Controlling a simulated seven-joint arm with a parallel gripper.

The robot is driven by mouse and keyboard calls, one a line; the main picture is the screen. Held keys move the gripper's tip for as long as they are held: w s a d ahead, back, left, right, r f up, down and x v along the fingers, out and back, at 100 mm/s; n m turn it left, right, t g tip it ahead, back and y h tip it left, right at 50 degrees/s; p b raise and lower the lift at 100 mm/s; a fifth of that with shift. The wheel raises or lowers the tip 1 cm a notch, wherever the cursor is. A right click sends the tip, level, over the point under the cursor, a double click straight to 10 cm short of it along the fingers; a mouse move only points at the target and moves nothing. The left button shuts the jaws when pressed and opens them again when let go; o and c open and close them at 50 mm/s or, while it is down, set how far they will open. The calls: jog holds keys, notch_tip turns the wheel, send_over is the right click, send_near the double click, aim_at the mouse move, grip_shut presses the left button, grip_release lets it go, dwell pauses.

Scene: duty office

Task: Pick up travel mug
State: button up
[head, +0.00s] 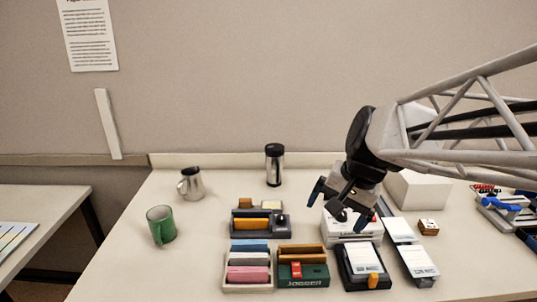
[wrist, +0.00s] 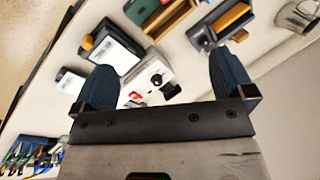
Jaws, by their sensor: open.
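The travel mug (head: 274,164) is a black and silver upright cylinder near the back edge of the table, left of my gripper in the head view. My gripper (head: 338,210) is open and empty, its two dark blue fingers hanging above the white box-like device on the right half of the table. In the wrist view my gripper (wrist: 168,85) shows both fingers spread apart with nothing between them but the table items farther below. I cannot make out the travel mug in the wrist view.
A steel pitcher (head: 191,184) and a green mug (head: 160,225) stand at the left. A dark organizer (head: 259,224), a tray of coloured blocks (head: 248,268) and a green box (head: 303,272) fill the front middle. The white device (head: 352,229) is under my gripper. Table around the travel mug is clear.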

jog(key=w+a+m+y, duration=0.3)
jog(key=w+m, duration=0.2)
jog(key=w, duration=0.9)
jog(key=m+t+y, duration=0.3)
jog(key=m+y, duration=0.4)
jog(key=m, duration=0.5)
send_near(279, 147)
jog(key=x, duration=0.3)
jog(key=shift+a, duration=0.4)
jog(key=shift+h, duration=0.3)
jog(key=shift+x, duration=1.25)
jog(key=shift+s+a, duration=0.1)
jog(key=shift+x, duration=2.6)
jog(key=shift+c, duration=0.2)
